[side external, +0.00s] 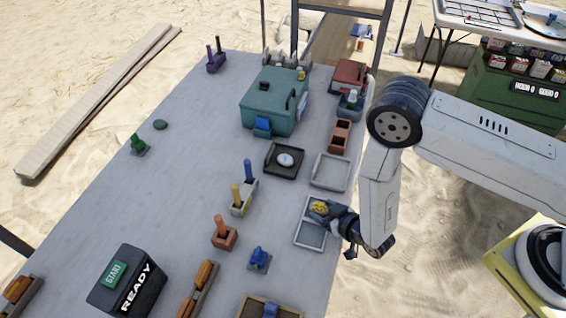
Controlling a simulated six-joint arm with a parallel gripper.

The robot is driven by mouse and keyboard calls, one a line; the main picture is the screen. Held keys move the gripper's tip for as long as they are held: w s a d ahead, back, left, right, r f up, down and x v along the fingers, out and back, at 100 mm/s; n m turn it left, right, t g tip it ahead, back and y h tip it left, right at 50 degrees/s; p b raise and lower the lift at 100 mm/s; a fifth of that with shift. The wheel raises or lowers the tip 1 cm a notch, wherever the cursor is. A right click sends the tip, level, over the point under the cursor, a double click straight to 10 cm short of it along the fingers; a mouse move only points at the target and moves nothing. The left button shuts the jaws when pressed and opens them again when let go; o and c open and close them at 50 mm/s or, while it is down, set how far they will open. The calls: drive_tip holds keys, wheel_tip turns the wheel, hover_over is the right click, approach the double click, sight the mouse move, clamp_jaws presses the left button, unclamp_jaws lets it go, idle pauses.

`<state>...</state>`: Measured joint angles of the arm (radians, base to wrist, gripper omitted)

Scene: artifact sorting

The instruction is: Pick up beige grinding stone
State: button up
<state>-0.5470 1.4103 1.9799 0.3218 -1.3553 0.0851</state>
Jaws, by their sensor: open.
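My gripper (328,212) is low over a pale square tray frame (301,238) at the table's right edge, its tip pointing left. It is open. A small yellow thing (319,207) shows right at the gripper's tip; I cannot tell whether they touch. No thing is clearly a beige grinding stone at this size, and my gripper hides part of the tray.
A second pale tray (331,172) looks empty. A black square device (285,160) with a pale disc stands left of it. A teal box (272,100) stands behind. A blue piece (259,259) and a terracotta block (225,236) are nearer.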

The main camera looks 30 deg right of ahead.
sight(324, 212)
drive_tip(key=c, duration=0.9)
drive_tip(key=shift+r, duration=0.1)
drive_tip(key=shift+c, duration=0.2)
wheel_tip(324, 212, up, 10)
idle(0.5)
idle(0.4)
